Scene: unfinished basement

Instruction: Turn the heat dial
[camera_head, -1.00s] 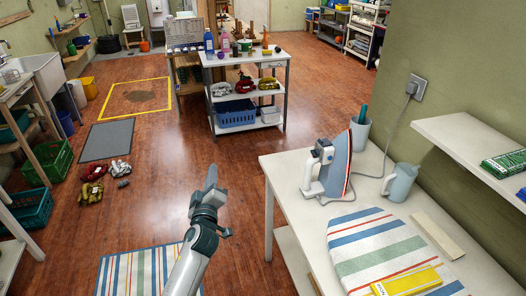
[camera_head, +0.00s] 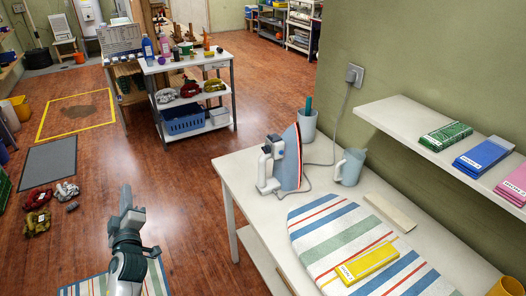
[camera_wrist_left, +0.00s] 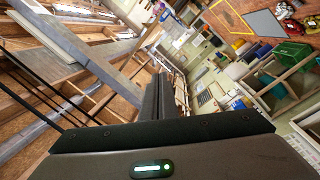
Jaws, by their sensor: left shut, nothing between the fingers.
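A white and blue iron (camera_head: 285,160) stands upright on its heel on the white table (camera_head: 240,172) in the head view, its soleplate facing right. A grey-white housing on its left side shows, but I cannot make out the heat dial. My left gripper (camera_head: 126,195) is shut and empty over the open floor, left of the table and well apart from the iron. In the left wrist view its shut fingers (camera_wrist_left: 160,98) point toward the far room and ceiling beams. My right gripper is not in view.
A grey pitcher (camera_head: 350,167) and a cup (camera_head: 307,124) stand near the iron, whose cord runs to a wall outlet (camera_head: 354,75). A striped cloth (camera_head: 345,235) with a yellow pack (camera_head: 367,262) covers the table's front. A wall shelf (camera_head: 400,115) overhangs the right.

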